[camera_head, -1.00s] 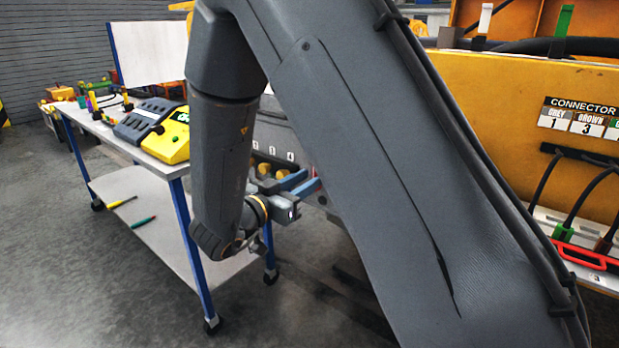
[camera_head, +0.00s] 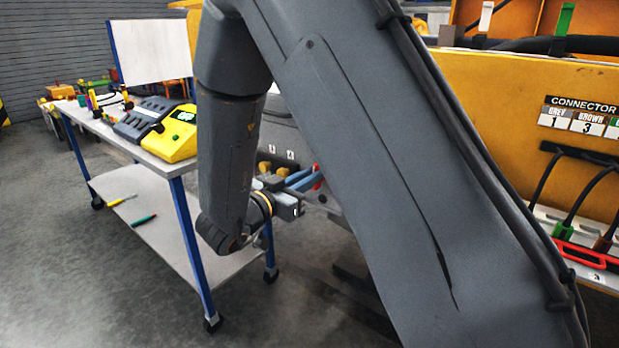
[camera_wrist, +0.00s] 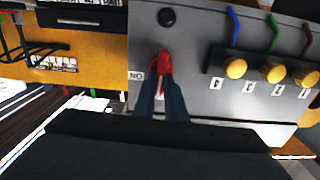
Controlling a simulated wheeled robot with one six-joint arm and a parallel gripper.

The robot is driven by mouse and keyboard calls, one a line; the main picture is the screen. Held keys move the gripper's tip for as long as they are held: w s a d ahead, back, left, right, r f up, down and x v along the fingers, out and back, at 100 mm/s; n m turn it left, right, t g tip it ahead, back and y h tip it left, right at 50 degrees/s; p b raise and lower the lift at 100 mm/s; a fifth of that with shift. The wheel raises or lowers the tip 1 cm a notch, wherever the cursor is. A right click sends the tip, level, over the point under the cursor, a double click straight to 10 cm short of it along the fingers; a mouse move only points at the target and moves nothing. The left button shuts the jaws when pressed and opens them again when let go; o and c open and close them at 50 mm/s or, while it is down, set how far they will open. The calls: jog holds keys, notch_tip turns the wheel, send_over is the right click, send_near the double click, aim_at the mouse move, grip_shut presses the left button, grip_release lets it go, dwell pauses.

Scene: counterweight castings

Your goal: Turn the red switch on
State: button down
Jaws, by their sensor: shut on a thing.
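The red switch (camera_wrist: 164,66) is on a grey panel, in the middle of the wrist view. It also shows in the head view as a small red part (camera_head: 317,177) just beyond my fingertips. A label that reads as "ON", seen upside down, is beside it on the panel. My gripper (camera_wrist: 163,90) has its two blue-grey fingers close together on the switch. In the head view, my arm hides much of the panel around it.
Several yellow knobs (camera_wrist: 236,68) sit in a row right of the switch, with coloured cables behind them. A black round part (camera_wrist: 166,17) is on the panel. A wheeled table (camera_head: 168,167) stands left of my arm, carrying a yellow device (camera_head: 175,140).

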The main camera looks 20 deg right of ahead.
jog(key=m+b, duration=0.3)
jog(key=m, duration=0.2)
jog(key=m+b, duration=0.4)
jog(key=m, duration=0.2)
jog(key=s+f+m+b, duration=0.1)
jog(key=m+b, duration=0.2)
jog(key=m, duration=0.3)
jog(key=shift+d, duration=0.3)
jog(key=shift+m, duration=0.4)
jog(key=c, duration=1.8)
grip_release()
jog(key=v, duration=0.7)
jog(key=shift+s+a+b, duration=0.25)
jog(key=shift+a+b, duration=0.05)
jog(key=shift+b, duration=0.1)
